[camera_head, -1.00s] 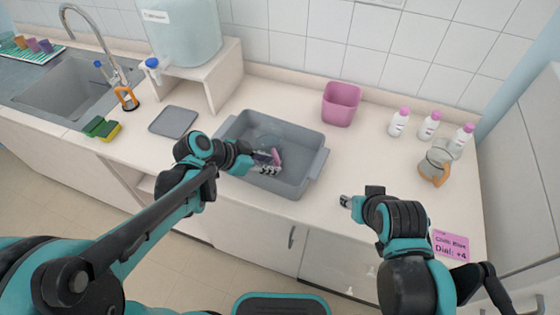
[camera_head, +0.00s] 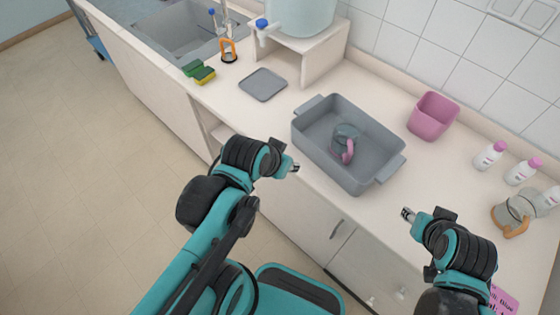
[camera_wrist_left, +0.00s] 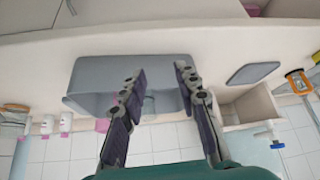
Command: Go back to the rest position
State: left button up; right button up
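My left gripper (camera_head: 294,168) is in front of the counter, to the left of the grey tub (camera_head: 340,175) and apart from it. In the left wrist view its two fingers (camera_wrist_left: 157,72) are spread, with nothing between them. My right gripper (camera_head: 407,214) is over the front edge of the counter, right of the tub. It is too small to tell whether its fingers are apart, and no held thing shows. A clear glass vessel with a pink handle (camera_head: 348,150) is inside the tub.
A pink bin (camera_head: 433,116), several white bottles with pink caps (camera_head: 490,154) and a glass jug with an orange handle (camera_head: 515,212) stand to the right. A grey mat (camera_head: 263,85), sponges (camera_head: 198,72) and a water dispenser (camera_head: 300,15) are to the left. The floor at left is clear.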

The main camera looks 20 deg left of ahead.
pick_arm(q)
jog(key=shift+s+a+r+n+y, duration=0.1)
jog(key=shift+s+a+n+y, duration=0.3)
jog(key=shift+s+a+n, duration=0.15)
jog(key=shift+w, duration=0.1)
jog(key=shift+f+b, duration=0.45)
